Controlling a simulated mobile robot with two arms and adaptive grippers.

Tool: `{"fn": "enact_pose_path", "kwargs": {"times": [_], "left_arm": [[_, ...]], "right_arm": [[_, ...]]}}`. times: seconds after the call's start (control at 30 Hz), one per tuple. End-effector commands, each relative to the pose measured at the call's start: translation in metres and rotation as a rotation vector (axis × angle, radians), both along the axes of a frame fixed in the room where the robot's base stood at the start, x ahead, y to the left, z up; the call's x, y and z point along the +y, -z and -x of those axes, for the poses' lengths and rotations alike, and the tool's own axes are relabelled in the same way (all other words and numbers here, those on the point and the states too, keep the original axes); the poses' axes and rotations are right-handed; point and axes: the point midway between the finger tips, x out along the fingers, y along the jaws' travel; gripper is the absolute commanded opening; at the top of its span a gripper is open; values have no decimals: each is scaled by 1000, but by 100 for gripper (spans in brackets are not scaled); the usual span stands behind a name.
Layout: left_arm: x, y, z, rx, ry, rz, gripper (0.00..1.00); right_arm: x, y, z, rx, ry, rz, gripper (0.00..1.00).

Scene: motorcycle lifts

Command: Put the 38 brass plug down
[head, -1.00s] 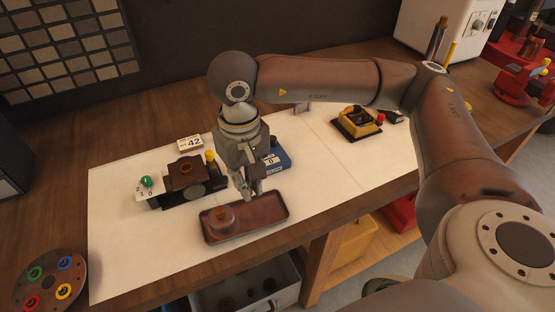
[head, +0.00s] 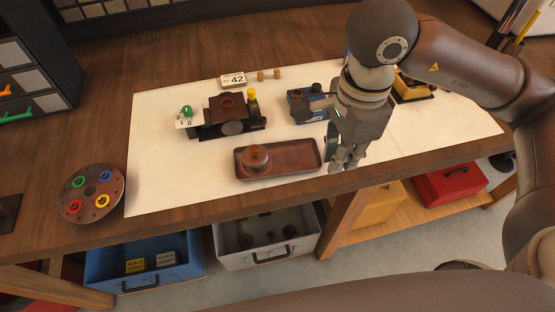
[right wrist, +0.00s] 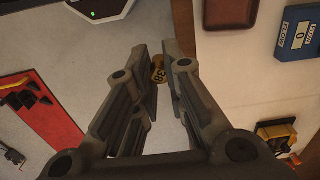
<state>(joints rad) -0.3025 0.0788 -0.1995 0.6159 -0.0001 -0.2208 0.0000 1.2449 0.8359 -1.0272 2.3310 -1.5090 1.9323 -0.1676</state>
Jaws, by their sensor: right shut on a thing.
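My right gripper (head: 345,162) is at the front edge of the white mat, just right of the brown tray (head: 314,163). In the right wrist view its fingers (right wrist: 160,72) are shut on the 38 brass plug (right wrist: 158,74), which shows its number near the fingertips. The plug cannot be made out in the head view. The brown tray holds a round brownish piece (head: 256,158) at its left end. Two small brass plugs (head: 260,75) (head: 277,74) stand beside a white card marked 42 (head: 233,80). My left gripper is not in view.
A dark device with a yellow knob (head: 228,118) and a blue box (head: 303,106) stand behind the tray. A disc with coloured rings (head: 91,193) lies at left. Open bins (head: 265,258) are below the table edge. The mat's front left is clear.

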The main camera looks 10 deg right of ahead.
Motion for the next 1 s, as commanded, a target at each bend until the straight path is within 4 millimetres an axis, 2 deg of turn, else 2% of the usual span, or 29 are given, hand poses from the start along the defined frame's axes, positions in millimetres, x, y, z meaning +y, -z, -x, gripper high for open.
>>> {"fn": "enact_pose_path", "kwargs": {"times": [0.1, 0.3, 0.57, 0.67, 1.0], "left_arm": [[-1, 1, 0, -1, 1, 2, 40], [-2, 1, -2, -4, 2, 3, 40], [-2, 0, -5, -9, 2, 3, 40], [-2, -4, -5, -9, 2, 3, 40], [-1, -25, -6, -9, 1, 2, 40]], "right_arm": [[0, -2, 9, -2, 196, 3, 0], [-2, -4, 19, -9, 475, 8, 0], [-2, -5, 21, -12, 632, 8, 0], [1, 1, 9, -8, 641, 9, 0], [16, 34, -67, -9, 640, 12, 0]]}}
